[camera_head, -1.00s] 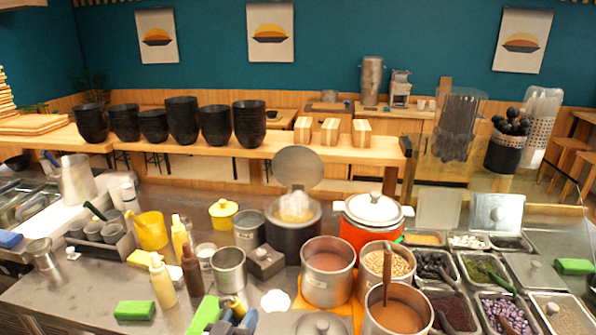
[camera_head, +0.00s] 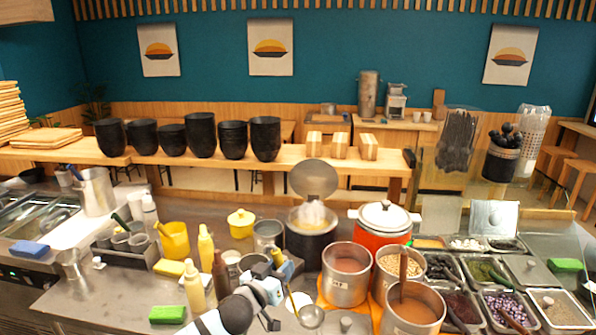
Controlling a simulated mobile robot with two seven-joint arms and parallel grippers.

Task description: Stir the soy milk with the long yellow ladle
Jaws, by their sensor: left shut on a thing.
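My left gripper (camera_head: 280,283) is shut on the yellow handle (camera_head: 291,300) of a ladle, over the front of the counter. The ladle's steel bowl (camera_head: 311,317) hangs low, left of the pots and outside them. A steel pot (camera_head: 328,284) of pinkish-beige liquid (camera_head: 347,264) stands to its right. Another steel pot (camera_head: 391,324) of similar liquid (camera_head: 420,312), with a brown handle (camera_head: 403,272) standing in it, is at the front. I cannot tell for sure which liquid is the soy milk. My right gripper is not in view.
A pot of beans (camera_head: 402,264) and an orange cooker (camera_head: 371,241) stand behind. A steaming dark pot (camera_head: 312,247) has its lid up. Squeeze bottles (camera_head: 194,290) are left of my arm. Topping trays (camera_head: 507,310) fill the right.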

